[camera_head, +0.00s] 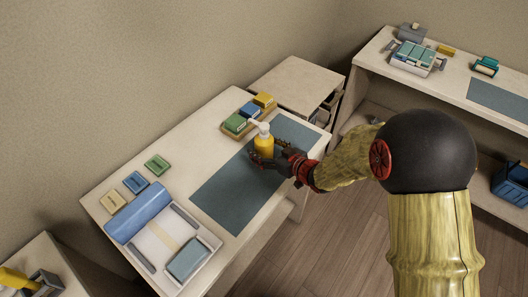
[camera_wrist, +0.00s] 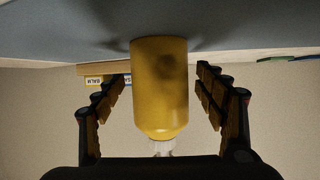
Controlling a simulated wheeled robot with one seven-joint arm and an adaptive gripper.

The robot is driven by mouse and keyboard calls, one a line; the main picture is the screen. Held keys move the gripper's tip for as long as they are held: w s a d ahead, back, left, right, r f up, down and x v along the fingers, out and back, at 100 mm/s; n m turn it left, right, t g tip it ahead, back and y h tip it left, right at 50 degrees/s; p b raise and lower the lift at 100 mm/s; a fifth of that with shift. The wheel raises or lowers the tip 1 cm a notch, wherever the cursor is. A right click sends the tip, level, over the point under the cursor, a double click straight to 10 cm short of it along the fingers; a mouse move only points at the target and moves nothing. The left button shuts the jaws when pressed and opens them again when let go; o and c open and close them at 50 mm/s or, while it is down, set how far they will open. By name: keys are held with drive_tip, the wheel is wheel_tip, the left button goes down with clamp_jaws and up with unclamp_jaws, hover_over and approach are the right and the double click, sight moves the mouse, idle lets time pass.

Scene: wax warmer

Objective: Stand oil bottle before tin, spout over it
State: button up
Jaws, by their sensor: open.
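The oil bottle (camera_head: 264,146) is yellow with a white pump top. It stands upright on the grey-blue mat (camera_head: 225,190), near the mat's back end. The wrist view, which is upside down, shows the yellow bottle (camera_wrist: 160,85) in the middle, its white top partly hidden. My gripper (camera_head: 270,157) is open around the bottle, with one finger on each side and visible gaps between fingers and bottle. Several coloured boxes, including a green one (camera_head: 235,124), sit in a wooden tray behind the bottle; I cannot tell which thing is the tin.
A blue roll (camera_head: 138,212) and a pale tray (camera_head: 150,249) with a blue block occupy the table's left end. Green, blue and beige blocks (camera_head: 157,165) lie behind them. The mat left of the bottle is clear. Another table (camera_head: 375,60) stands at right.

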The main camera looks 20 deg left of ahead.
drive_tip(key=shift+w+a+f, duration=0.1)
drive_tip(key=shift+w+a, duration=0.05)
drive_tip(key=shift+a, duration=0.1)
drive_tip(key=shift+c, duration=1.1)
drive_tip(key=c, duration=1.5)
